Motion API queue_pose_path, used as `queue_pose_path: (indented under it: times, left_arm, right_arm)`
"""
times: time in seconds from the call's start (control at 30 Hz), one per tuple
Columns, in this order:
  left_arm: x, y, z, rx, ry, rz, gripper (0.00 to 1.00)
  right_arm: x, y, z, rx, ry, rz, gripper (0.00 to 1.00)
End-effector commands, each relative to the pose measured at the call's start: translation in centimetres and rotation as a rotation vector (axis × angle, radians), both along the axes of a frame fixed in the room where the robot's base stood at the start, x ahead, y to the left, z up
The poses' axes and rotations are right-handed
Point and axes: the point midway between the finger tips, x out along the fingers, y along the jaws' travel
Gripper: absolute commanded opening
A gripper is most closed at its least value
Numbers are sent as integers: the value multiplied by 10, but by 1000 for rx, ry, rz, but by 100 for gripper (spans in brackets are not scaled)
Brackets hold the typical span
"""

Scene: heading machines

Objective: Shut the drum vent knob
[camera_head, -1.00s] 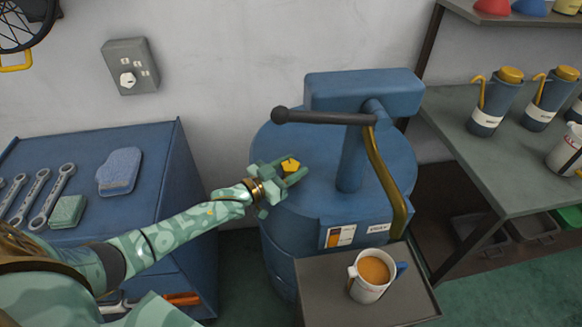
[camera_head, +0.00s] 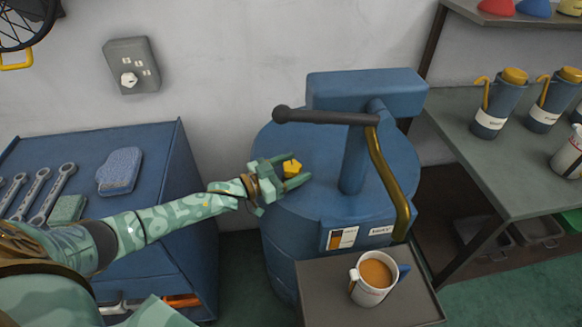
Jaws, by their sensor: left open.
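The blue drum (camera_head: 318,196) stands against the wall in the middle of the head view. A small yellow vent knob (camera_head: 292,167) sits on the left part of its lid. My left gripper (camera_head: 291,172) is over the lid with its green fingers open, one on the far side and one on the near side of the knob. I cannot tell whether the fingers touch it. The knob's base is hidden by the gripper. My right gripper is not in view.
A pump with a dark handle (camera_head: 325,117) and a brass spout (camera_head: 388,180) rises from the drum's lid. A mug (camera_head: 371,291) of brown liquid stands on a dark stand (camera_head: 325,290) in front. A blue cabinet (camera_head: 160,170) with wrenches and a sponge is left, a bottle bench (camera_head: 500,170) right.

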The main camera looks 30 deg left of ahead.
Motion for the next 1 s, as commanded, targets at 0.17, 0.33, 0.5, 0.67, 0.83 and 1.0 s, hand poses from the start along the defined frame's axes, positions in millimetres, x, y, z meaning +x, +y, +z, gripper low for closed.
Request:
queue_pose_path:
  times: [0.17, 0.33, 0.5, 0.67, 0.83, 1.0]
  left_arm:
    - [-10, 6, 0, 0, 4, 0, 65]
    - [-43, 26, 1, 0, 4, 1, 65]
    - [-84, 51, 0, 1, 5, 0, 65]
    - [-115, 70, 0, 2, 3, 0, 65]
    - [-134, 82, 0, 0, 1, 0, 65]
    - [-140, 85, 0, 1, -1, 0, 65]
  right_arm:
    - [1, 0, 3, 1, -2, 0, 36]
    - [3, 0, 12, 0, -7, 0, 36]
    - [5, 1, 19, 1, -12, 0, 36]
    - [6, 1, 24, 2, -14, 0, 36]
    - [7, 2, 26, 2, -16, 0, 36]
    - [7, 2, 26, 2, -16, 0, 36]
